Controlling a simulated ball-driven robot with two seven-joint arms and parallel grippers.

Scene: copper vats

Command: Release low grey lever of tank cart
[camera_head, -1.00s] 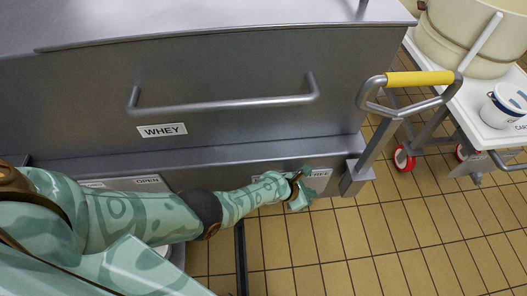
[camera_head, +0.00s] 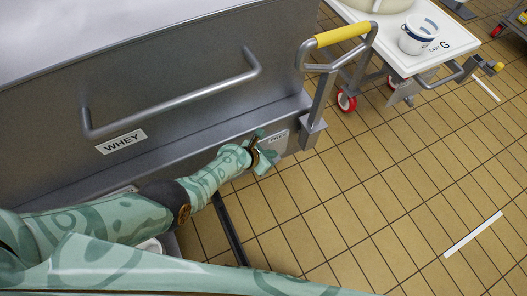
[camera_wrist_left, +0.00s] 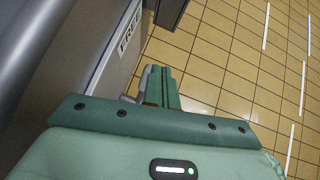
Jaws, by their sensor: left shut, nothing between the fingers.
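The tank cart is a big grey metal tank (camera_head: 190,70) labelled WHEY, filling the left of the head view. A FREE label (camera_wrist_left: 130,28) shows on its low front panel in the left wrist view; the same panel shows at the gripper in the head view (camera_head: 278,139). My left gripper (camera_head: 264,155) is at this low panel; its fingers (camera_wrist_left: 161,86) are shut with nothing between them. A small grey piece (camera_wrist_left: 129,99), perhaps the low lever, shows just left of the fingers; whether they touch I cannot tell. In the head view the lever is hidden. My right gripper is not in view.
A yellow-topped push handle (camera_head: 341,34) stands at the tank's right corner. A long grey bar handle (camera_head: 175,101) crosses the tank front. Beyond is a white cart (camera_head: 432,57) with a white bucket (camera_head: 418,36).

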